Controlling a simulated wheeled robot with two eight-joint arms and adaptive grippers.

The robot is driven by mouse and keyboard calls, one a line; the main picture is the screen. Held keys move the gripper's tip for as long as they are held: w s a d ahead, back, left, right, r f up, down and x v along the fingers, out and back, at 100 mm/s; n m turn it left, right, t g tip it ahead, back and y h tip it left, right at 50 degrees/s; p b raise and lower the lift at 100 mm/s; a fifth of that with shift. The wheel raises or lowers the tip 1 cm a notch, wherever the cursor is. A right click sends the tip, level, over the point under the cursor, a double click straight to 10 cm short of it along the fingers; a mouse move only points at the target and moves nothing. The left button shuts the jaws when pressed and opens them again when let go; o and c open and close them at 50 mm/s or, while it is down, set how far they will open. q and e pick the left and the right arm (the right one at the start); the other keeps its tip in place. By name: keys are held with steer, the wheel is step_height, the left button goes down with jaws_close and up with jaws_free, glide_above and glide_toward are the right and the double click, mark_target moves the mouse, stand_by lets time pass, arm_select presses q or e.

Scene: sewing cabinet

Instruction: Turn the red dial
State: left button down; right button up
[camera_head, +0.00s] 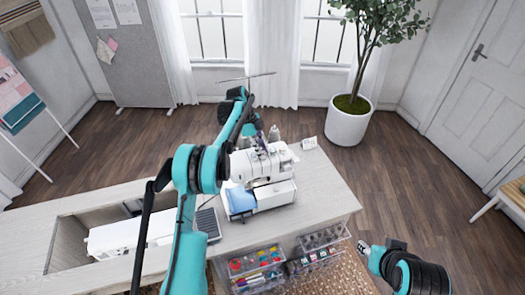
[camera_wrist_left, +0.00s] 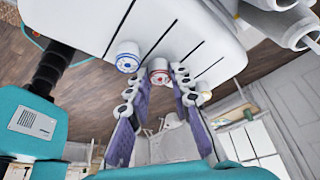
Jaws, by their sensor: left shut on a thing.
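The white machine (camera_head: 268,193) with several dials stands on the wooden table, and its white body fills the top of the left wrist view (camera_wrist_left: 185,30). The red dial (camera_wrist_left: 159,76) is on that body, between a blue-ringed dial (camera_wrist_left: 127,56) and a partly hidden dial with a yellowish ring (camera_wrist_left: 204,92). My left gripper (camera_wrist_left: 161,84) is shut on the red dial, one purple-padded finger on each side. In the head view, my left arm hides part of the machine. My right gripper (camera_head: 364,247) is off the table's right side, apart from the machine; its opening is unclear.
A second white machine (camera_head: 112,238) lies in the table's recess at left. Clear drawers with coloured items (camera_head: 256,284) are at the table's front. A small white card (camera_head: 309,143) stands behind the machine. A potted plant (camera_head: 347,126) stands on the floor beyond.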

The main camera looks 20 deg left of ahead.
arm_select(q)
steer(key=c, duration=1.3)
jaws_free()
steer(key=shift+c, duration=0.2)
steer(key=shift+r, duration=0.1)
steer(key=v, duration=1.2)
steer(key=shift+a, duration=0.1)
